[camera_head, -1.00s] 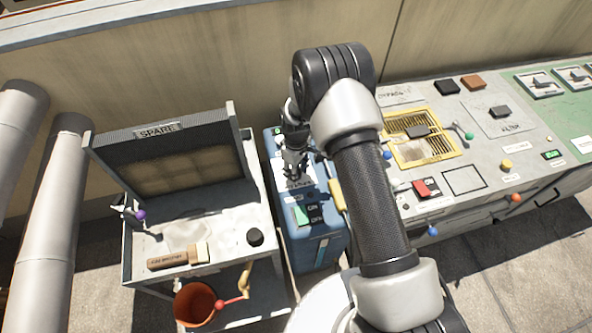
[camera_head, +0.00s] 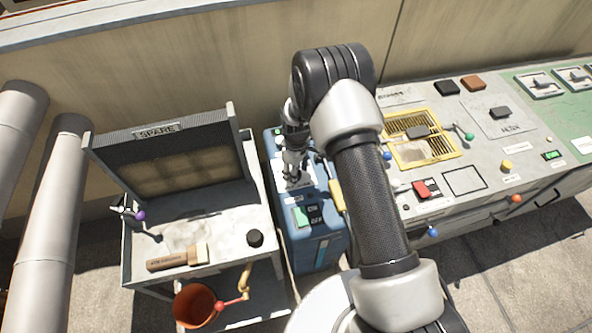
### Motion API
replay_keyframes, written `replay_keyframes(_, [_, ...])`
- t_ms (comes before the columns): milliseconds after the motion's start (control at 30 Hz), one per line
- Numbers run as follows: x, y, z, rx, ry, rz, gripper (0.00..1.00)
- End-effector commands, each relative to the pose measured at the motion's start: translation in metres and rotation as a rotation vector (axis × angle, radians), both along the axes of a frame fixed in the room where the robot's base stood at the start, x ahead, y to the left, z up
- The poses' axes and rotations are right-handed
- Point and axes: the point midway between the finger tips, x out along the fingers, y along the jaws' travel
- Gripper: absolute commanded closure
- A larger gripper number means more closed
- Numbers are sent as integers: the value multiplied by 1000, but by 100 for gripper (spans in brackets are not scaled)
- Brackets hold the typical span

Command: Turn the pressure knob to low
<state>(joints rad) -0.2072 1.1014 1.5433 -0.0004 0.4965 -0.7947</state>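My gripper (camera_head: 292,178) points down over the top of the blue box (camera_head: 318,248) in the middle of the picture. Its fingers are small here, and whether they are open or shut does not show. I cannot make out the pressure knob; it may be hidden beneath my gripper and arm. A white label plate (camera_head: 301,181) on the box lies partly under the fingers. Nearer the front of the box top are a green switch (camera_head: 300,216) and a dark ON/OFF plate (camera_head: 314,215).
Left stands a grey cart with a SPARE filter panel (camera_head: 190,172), a brush (camera_head: 178,257), a black round knob (camera_head: 255,238) and an orange bucket (camera_head: 194,304). Right is a long grey panel with a yellow-framed grille (camera_head: 426,150) and a red switch (camera_head: 421,189). A wall is behind.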

Motion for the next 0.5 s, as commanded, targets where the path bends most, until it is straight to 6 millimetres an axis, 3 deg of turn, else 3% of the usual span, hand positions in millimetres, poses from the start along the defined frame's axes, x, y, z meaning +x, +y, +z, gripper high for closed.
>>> replay_keyframes(367, [0,0,0,0,0,-1,46])
replay_keyframes(500, [1,0,9,0,-1,-1,46])
